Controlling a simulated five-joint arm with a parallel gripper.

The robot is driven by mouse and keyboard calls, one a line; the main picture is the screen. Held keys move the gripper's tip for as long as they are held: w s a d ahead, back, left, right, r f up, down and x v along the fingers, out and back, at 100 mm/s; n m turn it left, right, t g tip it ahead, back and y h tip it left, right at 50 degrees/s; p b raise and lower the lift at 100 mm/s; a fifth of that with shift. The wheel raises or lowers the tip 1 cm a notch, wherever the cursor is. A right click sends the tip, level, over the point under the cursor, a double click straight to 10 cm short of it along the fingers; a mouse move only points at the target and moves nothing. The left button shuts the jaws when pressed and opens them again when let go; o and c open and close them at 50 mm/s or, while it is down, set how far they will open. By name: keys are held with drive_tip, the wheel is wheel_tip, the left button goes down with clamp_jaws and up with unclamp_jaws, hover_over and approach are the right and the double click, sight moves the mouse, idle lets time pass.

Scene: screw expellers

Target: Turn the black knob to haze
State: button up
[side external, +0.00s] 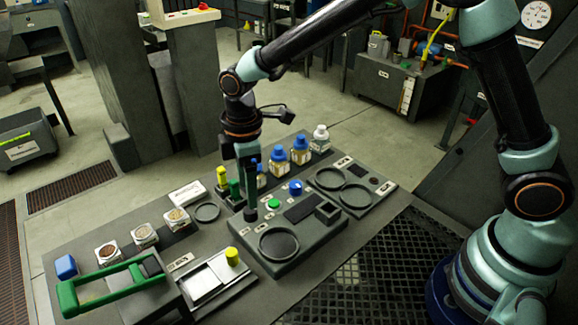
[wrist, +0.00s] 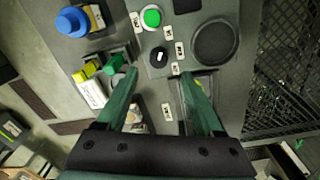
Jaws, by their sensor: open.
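The black knob (wrist: 158,57) sits on the grey control panel (side external: 238,228), with a small white mark on its face in the wrist view. Small white labels (wrist: 179,49) lie around it, too small to read. My gripper (wrist: 158,75) is open, its two green fingers spread on either side of the knob's column and a little short of it in the picture. In the side view my gripper (side external: 250,200) points down above the panel's left corner. There the knob is hard to tell from the dark fingertips. I cannot tell whether the fingers touch anything.
A green button (wrist: 152,18) and a round dark plate (wrist: 213,43) are close to the knob. Blue-capped bottles (side external: 279,157) stand behind the panel. A green-handled frame (side external: 110,282) and a yellow knob (side external: 232,256) are at the front left.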

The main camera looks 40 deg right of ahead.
sight(250, 213)
wheel_tip(250, 213, down, 6)
drive_tip(key=shift+w+f, duration=0.15)
drive_tip(key=shift+f, duration=0.05)
clamp_jaws()
